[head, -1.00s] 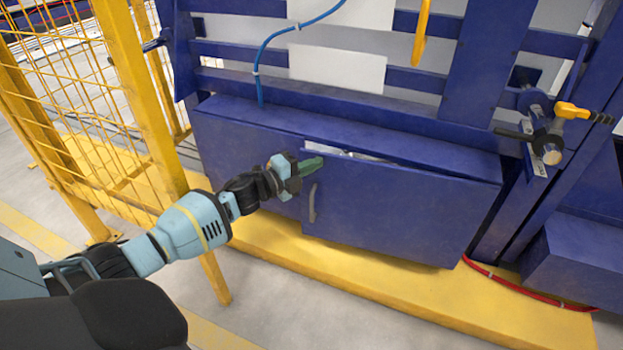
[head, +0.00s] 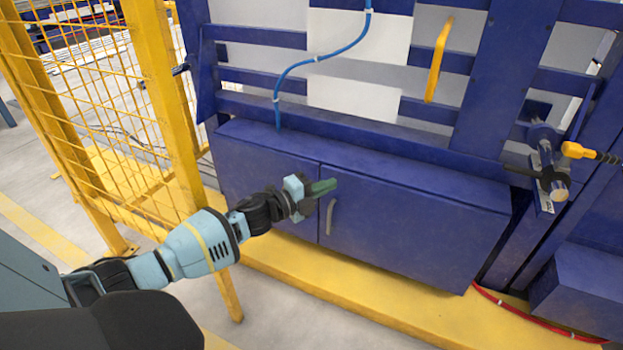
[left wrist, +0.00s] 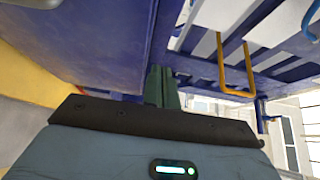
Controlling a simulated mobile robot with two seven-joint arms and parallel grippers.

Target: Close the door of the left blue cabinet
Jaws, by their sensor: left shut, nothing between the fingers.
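The blue cabinet (head: 375,174) stands low at the back of the head view. Its right-hand door (head: 410,232), with a grey curved handle (head: 330,216), lies flush with the front, and no gap shows along its top edge. The left panel (head: 262,180) also lies flush. My left gripper (head: 322,187) is shut and empty, with its green fingers at the upper handle-side corner of the door. Whether they touch the door I cannot tell. The left wrist view shows the green fingers (left wrist: 162,88) beside a blue surface. My right gripper is in neither view.
A yellow mesh fence (head: 110,90) with a thick post stands left of my left arm. A yellow platform edge (head: 330,290) runs below the cabinet.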

